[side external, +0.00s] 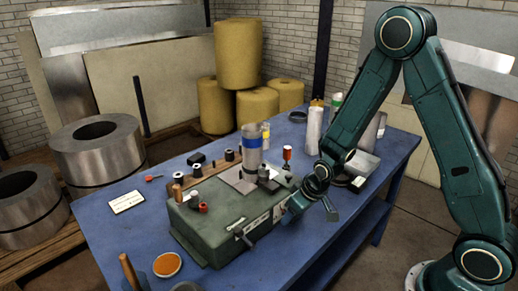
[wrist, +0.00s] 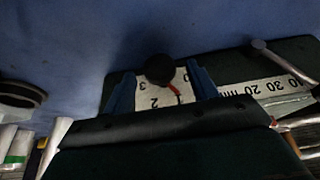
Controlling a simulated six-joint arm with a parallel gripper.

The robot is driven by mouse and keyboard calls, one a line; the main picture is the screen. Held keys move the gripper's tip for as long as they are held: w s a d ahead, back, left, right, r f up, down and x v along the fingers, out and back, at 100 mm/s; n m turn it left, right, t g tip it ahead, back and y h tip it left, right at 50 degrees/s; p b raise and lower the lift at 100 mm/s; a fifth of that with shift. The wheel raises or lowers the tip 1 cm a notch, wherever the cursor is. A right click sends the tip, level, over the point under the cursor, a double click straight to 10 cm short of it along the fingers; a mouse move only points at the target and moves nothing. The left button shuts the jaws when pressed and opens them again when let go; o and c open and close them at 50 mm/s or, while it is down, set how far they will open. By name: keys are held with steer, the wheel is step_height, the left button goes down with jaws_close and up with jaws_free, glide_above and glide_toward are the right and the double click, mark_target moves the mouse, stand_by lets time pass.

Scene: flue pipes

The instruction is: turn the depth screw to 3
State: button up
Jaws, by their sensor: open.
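The depth screw's round black knob (wrist: 160,68) shows in the wrist view, with a thin orange-red pointer beside it. Under the pointer is a white dial plate (wrist: 150,101) with figures including 2 and 3; its exact reading is too small to tell. My gripper (wrist: 160,84) is open, its two blue fingers on either side of the knob with gaps visible. In the side view my gripper (side external: 312,206) is at the right front end of the green machine (side external: 213,232). The knob is not clear there.
A white millimetre scale (wrist: 268,88) and a crank lever (wrist: 280,62) sit beside the dial. Bottles (side external: 314,126) stand behind my gripper.

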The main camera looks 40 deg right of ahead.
steer(key=shift+w+f, duration=0.2)
steer(key=shift+f, duration=0.35)
steer(key=c, duration=1)
steer(key=shift+o, duration=0.2)
